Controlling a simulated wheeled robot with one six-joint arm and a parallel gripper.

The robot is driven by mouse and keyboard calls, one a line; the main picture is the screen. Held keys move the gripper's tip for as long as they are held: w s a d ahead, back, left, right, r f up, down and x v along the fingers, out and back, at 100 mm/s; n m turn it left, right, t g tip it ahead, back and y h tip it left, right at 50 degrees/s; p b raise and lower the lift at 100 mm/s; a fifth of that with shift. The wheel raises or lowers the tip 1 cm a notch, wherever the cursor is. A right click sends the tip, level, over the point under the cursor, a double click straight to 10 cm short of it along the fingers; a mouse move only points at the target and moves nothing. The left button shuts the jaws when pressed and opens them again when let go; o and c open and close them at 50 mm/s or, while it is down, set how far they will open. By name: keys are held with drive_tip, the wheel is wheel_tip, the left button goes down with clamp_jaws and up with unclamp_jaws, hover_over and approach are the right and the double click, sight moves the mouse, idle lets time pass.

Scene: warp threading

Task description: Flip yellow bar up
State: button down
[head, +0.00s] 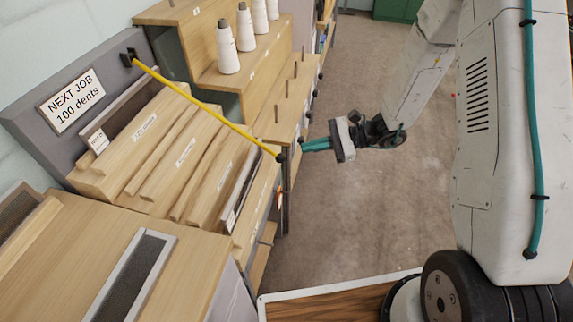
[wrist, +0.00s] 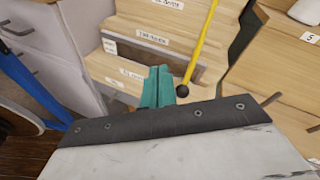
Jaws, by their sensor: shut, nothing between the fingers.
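The yellow bar (head: 205,105) is a thin rod that runs from a dark bracket (head: 130,57) on the grey back panel, down and across the stepped wooden rack, to a black ball end (head: 281,157). The bar also shows in the wrist view (wrist: 202,42), with its ball (wrist: 183,91) at the lower end. My gripper (head: 306,146) has teal fingers, shut and empty, close to the ball end on its right side. In the wrist view the shut fingers (wrist: 157,84) are just left of the ball; I cannot tell whether they touch it.
The stepped rack (head: 150,160) holds labelled reeds in slots below the bar. A sign (head: 72,101) reads "NEXT JOB 100 dents". White thread cones (head: 228,48) and wooden pegs (head: 277,105) stand on the neighbouring steps. The floor (head: 345,215) in front is clear.

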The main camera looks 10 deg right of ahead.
sight(274, 170)
wheel_tip(274, 170, down, 16)
drive_tip(key=w+d+m+t, duration=0.3)
drive_tip(key=m+t, duration=0.3)
drive_tip(key=m, duration=0.1)
drive_tip(key=shift+h, duration=0.4)
drive_tip(key=x, duration=1)
drive_tip(key=shift+s+a+r, duration=0.1)
drive_tip(key=shift+s+a, duration=0.05)
drive_tip(key=shift+a, duration=0.25)
drive_tip(key=r, duration=0.3)
drive_tip(key=shift+s+d, duration=0.25)
drive_tip(key=shift+d, duration=0.15)
drive_tip(key=shift+s+r, duration=0.1)
drive_tip(key=shift+r, duration=0.45)
drive_tip(key=shift+d, duration=0.1)
